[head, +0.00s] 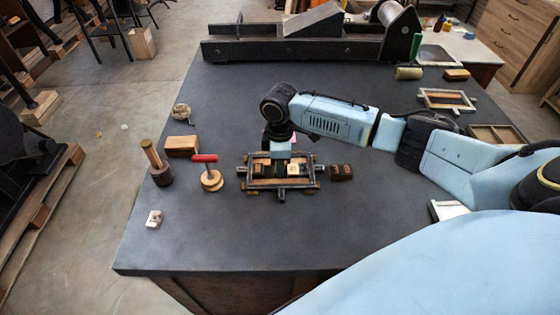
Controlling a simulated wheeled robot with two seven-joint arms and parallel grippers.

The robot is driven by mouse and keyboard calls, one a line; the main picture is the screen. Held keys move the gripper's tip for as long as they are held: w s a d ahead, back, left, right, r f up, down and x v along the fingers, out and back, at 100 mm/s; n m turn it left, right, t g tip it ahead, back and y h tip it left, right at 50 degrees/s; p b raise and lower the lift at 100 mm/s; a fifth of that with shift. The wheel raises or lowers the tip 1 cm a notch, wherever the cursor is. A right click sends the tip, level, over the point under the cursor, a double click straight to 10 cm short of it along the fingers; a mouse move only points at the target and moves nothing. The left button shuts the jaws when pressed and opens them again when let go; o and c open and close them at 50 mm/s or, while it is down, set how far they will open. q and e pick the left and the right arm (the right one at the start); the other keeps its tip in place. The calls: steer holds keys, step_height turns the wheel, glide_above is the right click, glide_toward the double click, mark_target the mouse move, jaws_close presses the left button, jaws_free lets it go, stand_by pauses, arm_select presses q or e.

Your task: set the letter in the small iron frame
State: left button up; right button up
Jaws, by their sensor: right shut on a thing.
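The small iron frame (250,184) lies flat on the dark bench, with wooden strips and blocks inside it. My right gripper (279,164) points down over the middle of the frame, its fingertips low among the blocks. It is shut on a small piece, which I take to be the letter; the piece is mostly hidden. A pale block (293,169) sits in the frame just right of the fingers. I cannot tell whether the held piece touches the frame's floor. My left gripper is not in view.
A dark-marked wooden block (341,172) stands right of the frame. A red-handled roller (210,178), a wooden-handled tool (158,165), a wood block (182,145) and a small pale block (154,219) are on the left. A press bed (300,50) spans the back. The front is clear.

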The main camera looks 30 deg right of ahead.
steer(key=shift+f, duration=0.15)
steer(key=o, duration=0.9)
steer(key=shift+o, duration=0.2)
step_height(320, 180, up, 12)
steer(key=shift+r+p, duration=0.25)
steer(key=shift+p, duration=0.15)
